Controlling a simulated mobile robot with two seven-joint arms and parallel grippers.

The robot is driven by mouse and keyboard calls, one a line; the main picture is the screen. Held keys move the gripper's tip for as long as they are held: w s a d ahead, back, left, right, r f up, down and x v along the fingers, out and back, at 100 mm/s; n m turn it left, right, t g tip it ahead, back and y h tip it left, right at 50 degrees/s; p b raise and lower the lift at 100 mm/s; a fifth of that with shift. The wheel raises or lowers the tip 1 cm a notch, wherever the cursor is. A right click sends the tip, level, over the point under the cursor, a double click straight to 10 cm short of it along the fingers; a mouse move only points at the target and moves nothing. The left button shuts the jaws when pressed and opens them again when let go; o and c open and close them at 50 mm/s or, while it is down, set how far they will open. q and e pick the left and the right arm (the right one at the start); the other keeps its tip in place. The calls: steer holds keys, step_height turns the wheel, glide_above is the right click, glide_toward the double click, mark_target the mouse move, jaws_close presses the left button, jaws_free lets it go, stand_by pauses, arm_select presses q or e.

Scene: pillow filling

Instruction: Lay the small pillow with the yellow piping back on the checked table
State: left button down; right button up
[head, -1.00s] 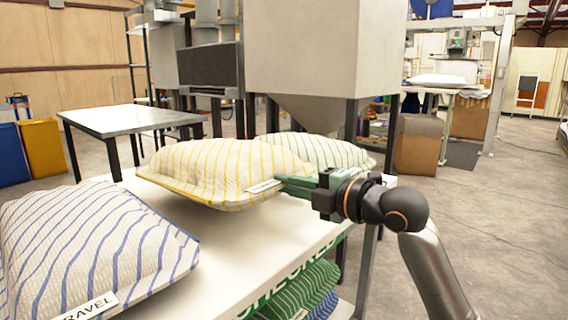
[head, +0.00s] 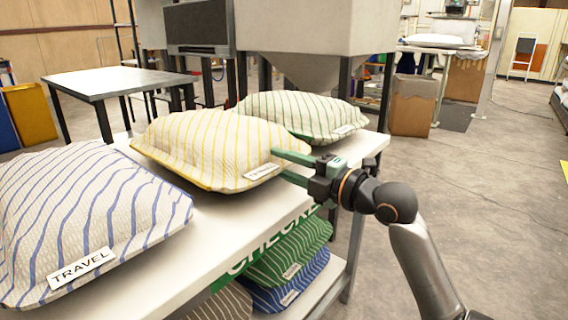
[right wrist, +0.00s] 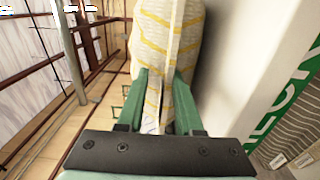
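The small pillow with yellow piping and yellow stripes (head: 205,145) lies on the white top of the checked table (head: 225,222), between two other pillows. Its white label faces the front right. My right gripper (head: 288,168) is at the pillow's right end, its green fingers spread apart. In the right wrist view the open fingers (right wrist: 165,95) stand either side of the pillow's piped edge (right wrist: 172,45), with gaps beside it. My left gripper is out of view.
A blue-striped pillow labelled TRAVEL (head: 90,220) lies at the near left, a green-striped pillow (head: 300,116) at the far end. More pillows (head: 285,255) lie on the lower shelf. A hopper (head: 318,40) stands behind; a grey table (head: 118,82) is at the left.

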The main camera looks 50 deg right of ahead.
steer(key=o, duration=0.8)
steer(key=shift+f, duration=0.1)
steer(key=shift+o, duration=0.2)
steer(key=s+p, duration=0.5)
steer(key=s, duration=0.4)
steer(key=shift+d, duration=0.35)
